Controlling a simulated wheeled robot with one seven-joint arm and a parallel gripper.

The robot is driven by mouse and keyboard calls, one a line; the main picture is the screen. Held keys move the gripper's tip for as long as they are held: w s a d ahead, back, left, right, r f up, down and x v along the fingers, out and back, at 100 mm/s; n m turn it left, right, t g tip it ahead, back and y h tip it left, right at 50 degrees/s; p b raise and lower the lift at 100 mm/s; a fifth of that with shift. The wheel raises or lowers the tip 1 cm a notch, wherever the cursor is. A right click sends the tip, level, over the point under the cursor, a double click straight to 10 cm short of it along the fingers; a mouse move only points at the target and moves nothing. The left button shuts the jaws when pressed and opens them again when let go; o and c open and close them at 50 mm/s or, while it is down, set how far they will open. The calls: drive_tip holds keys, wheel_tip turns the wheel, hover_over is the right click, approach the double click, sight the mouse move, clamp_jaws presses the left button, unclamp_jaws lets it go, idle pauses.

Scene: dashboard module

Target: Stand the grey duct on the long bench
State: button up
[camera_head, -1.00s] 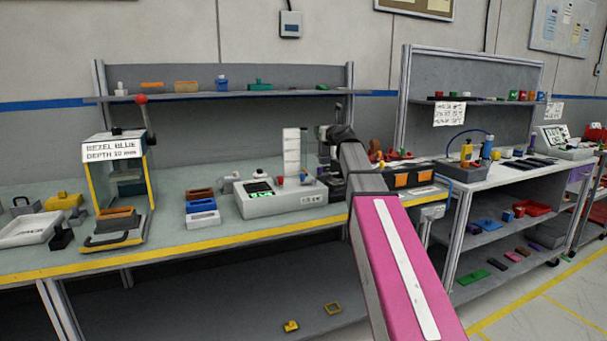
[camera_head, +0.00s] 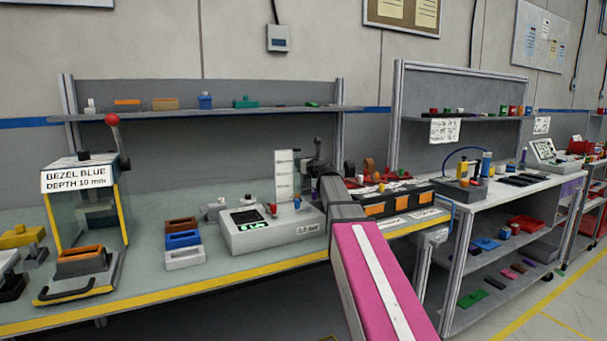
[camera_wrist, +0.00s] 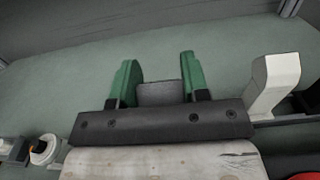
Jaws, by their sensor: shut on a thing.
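My gripper (camera_wrist: 158,72) has green fingers, and they are shut on a grey block-like piece, the grey duct (camera_wrist: 160,93), in the wrist view. Only a short part of the duct shows between the fingers; its lower end and its tilt cannot be told. In the head view my gripper (camera_head: 318,166) is small and dark at the end of the arm, over the right part of the long bench (camera_head: 215,268), and the duct cannot be made out. The pale green bench top (camera_wrist: 60,90) lies beyond the fingers in the wrist view. I cannot tell whether the duct touches it.
A white post (camera_wrist: 273,85) stands close right of my gripper in the wrist view. In the head view a grey machine (camera_head: 270,232), stacked coloured trays (camera_head: 182,240) and a yellow-framed press (camera_head: 90,225) stand on the bench. A black bin unit (camera_head: 398,203) is at right.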

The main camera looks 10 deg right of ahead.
drive_tip(key=shift+f, duration=1.8)
drive_tip(key=o, duration=1.2)
drive_tip(key=shift+o, duration=0.2)
drive_tip(key=v, duration=1.2)
drive_tip(key=shift+s, duration=0.1)
